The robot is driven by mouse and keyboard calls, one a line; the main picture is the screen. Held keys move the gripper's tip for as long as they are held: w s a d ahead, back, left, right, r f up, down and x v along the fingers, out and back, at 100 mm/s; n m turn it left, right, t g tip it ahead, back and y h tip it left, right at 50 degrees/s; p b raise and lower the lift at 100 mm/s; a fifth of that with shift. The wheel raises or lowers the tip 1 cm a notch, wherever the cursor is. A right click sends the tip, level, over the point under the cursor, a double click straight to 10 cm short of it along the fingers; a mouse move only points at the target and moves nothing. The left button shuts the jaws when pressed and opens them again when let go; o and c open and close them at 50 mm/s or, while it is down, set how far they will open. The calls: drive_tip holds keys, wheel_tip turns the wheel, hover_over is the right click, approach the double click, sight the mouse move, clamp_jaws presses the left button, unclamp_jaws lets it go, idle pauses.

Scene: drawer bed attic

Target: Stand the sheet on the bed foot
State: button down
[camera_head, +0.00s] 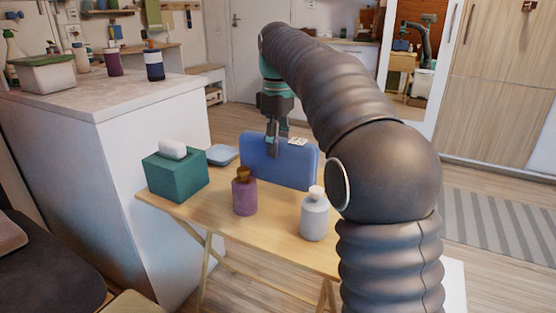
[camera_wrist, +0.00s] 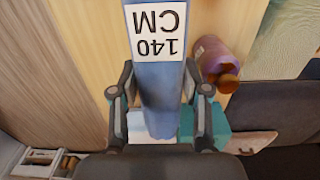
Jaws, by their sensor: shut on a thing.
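A blue folded sheet (camera_head: 272,168) stands upright on its long edge at the far side of the small wooden table. A white label reading 140 CM shows on the sheet (camera_wrist: 158,90) in the wrist view. My gripper (camera_head: 277,145) comes down from above and is shut on the sheet's top edge. Its fingers (camera_wrist: 158,78) lie on either side of the sheet in the wrist view. I cannot tell whether the sheet's lower edge touches the table. I cannot make out for sure which surface is the bed foot.
The wooden table (camera_head: 270,222) also holds a teal box (camera_head: 178,178) with a white top piece, a pale blue dish (camera_head: 222,154), a purple bottle (camera_head: 244,198) and a white bottle (camera_head: 314,220). A white cabinet (camera_head: 150,150) stands left. Dark cushioned furniture (camera_head: 45,265) is lower left.

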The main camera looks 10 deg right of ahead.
drive_tip(key=shift+f+b, duration=0.55)
drive_tip(key=shift+f, duration=1.35)
drive_tip(key=shift+f, duration=0.1)
drive_tip(key=c, duration=0.6)
unclamp_jaws()
drive_tip(key=shift+o, duration=0.2)
wheel_tip(320, 180, up, 11)
drive_tip(key=p, duration=0.4)
drive_tip(key=shift+r, duration=0.6)
drive_tip(key=shift+s+d, duration=0.1)
drive_tip(key=shift+s, duration=0.05)
